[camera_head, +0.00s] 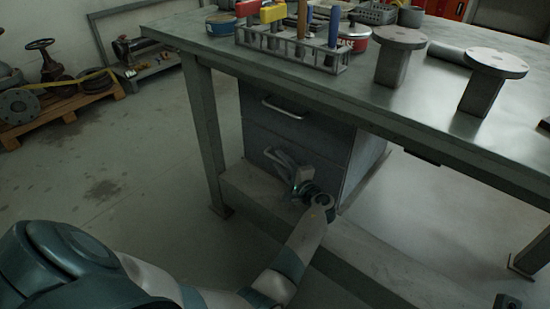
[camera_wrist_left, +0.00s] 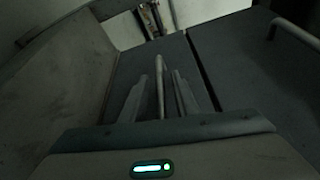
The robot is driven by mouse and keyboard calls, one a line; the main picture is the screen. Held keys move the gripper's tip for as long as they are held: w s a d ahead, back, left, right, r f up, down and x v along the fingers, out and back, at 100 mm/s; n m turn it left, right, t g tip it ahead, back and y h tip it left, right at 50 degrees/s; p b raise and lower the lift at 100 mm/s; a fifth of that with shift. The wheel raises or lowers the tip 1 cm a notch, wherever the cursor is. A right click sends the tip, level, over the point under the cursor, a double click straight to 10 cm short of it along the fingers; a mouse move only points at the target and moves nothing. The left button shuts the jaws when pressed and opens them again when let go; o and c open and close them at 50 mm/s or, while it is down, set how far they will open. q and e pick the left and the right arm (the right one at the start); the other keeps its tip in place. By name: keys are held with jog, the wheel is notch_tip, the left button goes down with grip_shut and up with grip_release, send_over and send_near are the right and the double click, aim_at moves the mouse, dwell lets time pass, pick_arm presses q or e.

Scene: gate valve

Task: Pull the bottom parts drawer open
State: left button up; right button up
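The grey drawer unit (camera_head: 335,145) hangs under the workbench. Its bottom drawer (camera_head: 257,143) looks shut, its front about level with the drawer above. My left gripper (camera_head: 283,160) is low in front of the bottom drawer, at its handle. In the left wrist view, my left gripper (camera_wrist_left: 163,95) has its two fingers apart, pointing at the bottom drawer's front (camera_wrist_left: 145,62). The bottom handle (camera_wrist_left: 177,80) shows as a thin bar between the fingers; I cannot tell whether they touch it. My right gripper is not seen.
The upper drawer handle (camera_head: 285,107) is above my left gripper and shows in the left wrist view (camera_wrist_left: 295,32). A bench leg (camera_head: 205,130) stands to the left, and a low beam (camera_head: 375,255) runs beneath. The workbench (camera_head: 440,110) holds a tool rack (camera_head: 290,52) and flanged parts.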

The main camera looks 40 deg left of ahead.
pick_arm(q)
jog(key=shift+a, duration=0.1)
jog(key=shift+c, duration=0.7)
jog(key=c, duration=0.5)
grip_shut()
jog(key=shift+s+a, duration=0.1)
